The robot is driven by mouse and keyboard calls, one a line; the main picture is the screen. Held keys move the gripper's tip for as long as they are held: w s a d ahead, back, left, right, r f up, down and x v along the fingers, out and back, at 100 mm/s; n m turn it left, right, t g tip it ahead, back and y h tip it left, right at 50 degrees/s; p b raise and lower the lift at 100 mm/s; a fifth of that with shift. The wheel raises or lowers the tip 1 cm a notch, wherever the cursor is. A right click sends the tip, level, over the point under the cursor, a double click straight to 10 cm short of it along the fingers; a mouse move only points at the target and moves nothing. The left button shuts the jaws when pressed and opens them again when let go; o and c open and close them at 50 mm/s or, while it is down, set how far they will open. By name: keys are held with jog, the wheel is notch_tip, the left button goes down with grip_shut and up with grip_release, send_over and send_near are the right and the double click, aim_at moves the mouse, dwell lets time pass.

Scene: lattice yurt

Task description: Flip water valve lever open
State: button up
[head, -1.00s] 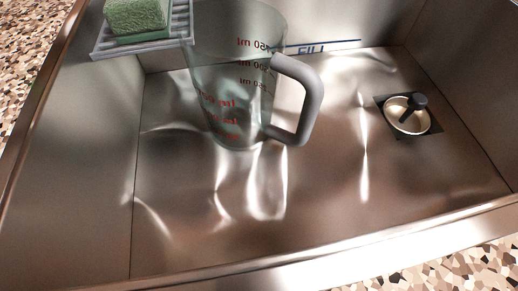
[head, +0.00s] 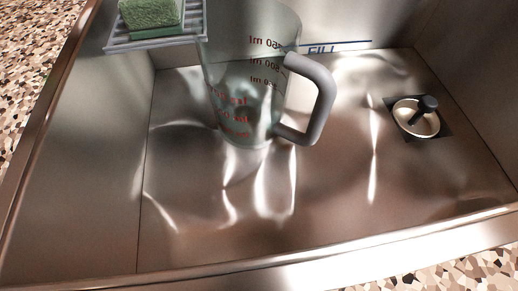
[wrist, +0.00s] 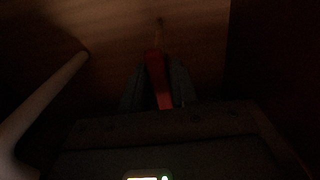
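In the dark wrist view, a narrow red lever (wrist: 158,82) lies between the two dark fingers of my gripper (wrist: 157,84). The fingers sit close along both of its sides, with no clear gap showing, so my gripper looks shut on it. A thin stem (wrist: 160,32) shows faintly beyond the lever's far end. The valve body is too dark to make out. The head view shows neither the lever nor my gripper.
A pale pipe (wrist: 45,108) slants along the left in the wrist view, near a brown wooden surface (wrist: 110,25). The head view shows a metal sink (head: 210,225) with a measuring jug (head: 250,80), a drain plug (head: 416,118) and a green sponge (head: 150,12) on a rack (head: 125,42).

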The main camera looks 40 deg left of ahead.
jog(key=shift+o, duration=1.4)
jog(key=p+v, duration=0.2)
jog(key=v, duration=0.5)
jog(key=shift+s+d, duration=0.25)
jog(key=shift+d, duration=0.1)
jog(key=s+d+m+t+h, duration=0.2)
jog(key=s+d+m+h, duration=0.15)
jog(key=d, duration=1.25)
jog(key=s+d+r+m+t+h, duration=0.1)
jog(key=s+d+r+h, duration=0.15)
jog(key=d, duration=0.25)
jog(key=s+d+r+m+h, duration=0.1)
jog(key=s+d+r, duration=0.2)
jog(key=s+d, duration=0.15)
jog(key=s+d+r+m+t+h, duration=0.1)
jog(key=s+d+r+m+h, duration=0.15)
jog(key=d, duration=0.35)
jog(key=s+d+r+m+h, duration=0.2)
jog(key=s+d+r+h, duration=0.2)
jog(key=s+d+r, duration=0.5)
notch_tip(320, 180, up, 17)
jog(key=a+p, duration=0.2)
jog(key=p, duration=1.4)
jog(key=shift+w+g, duration=0.35)
jog(key=shift+g, duration=0.05)
